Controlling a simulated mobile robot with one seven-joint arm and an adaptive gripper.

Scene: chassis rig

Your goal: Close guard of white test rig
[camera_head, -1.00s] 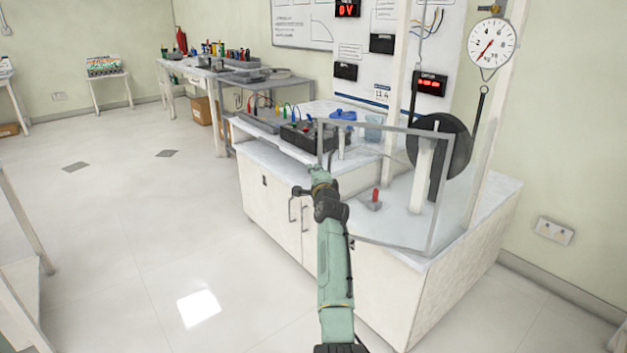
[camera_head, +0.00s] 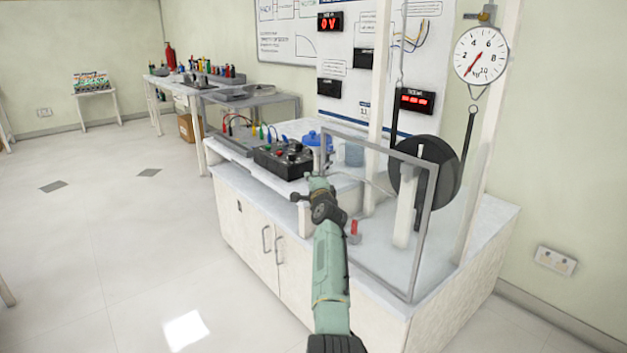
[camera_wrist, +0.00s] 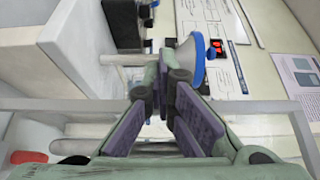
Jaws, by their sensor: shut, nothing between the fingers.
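The white test rig (camera_head: 402,215) stands on a white cabinet, with a dark wheel (camera_head: 425,180) between its posts. Its guard (camera_head: 421,225) is a clear panel in a grey frame, upright along the front of the rig. I cannot tell whether it is fully shut. My gripper (camera_head: 318,180) is by the guard's left end in the head view, its fingers shut and empty. In the wrist view the shut fingers (camera_wrist: 163,88) point past a grey bar (camera_wrist: 250,106), which looks like part of the guard frame. Whether they touch it is unclear.
A black control box (camera_head: 283,158) with coloured leads and a blue object (camera_head: 318,140) lie beyond my gripper. A red knob (camera_head: 354,228) is behind the guard. A dial scale (camera_head: 481,54) hangs above. The floor (camera_head: 110,240) on the left is clear.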

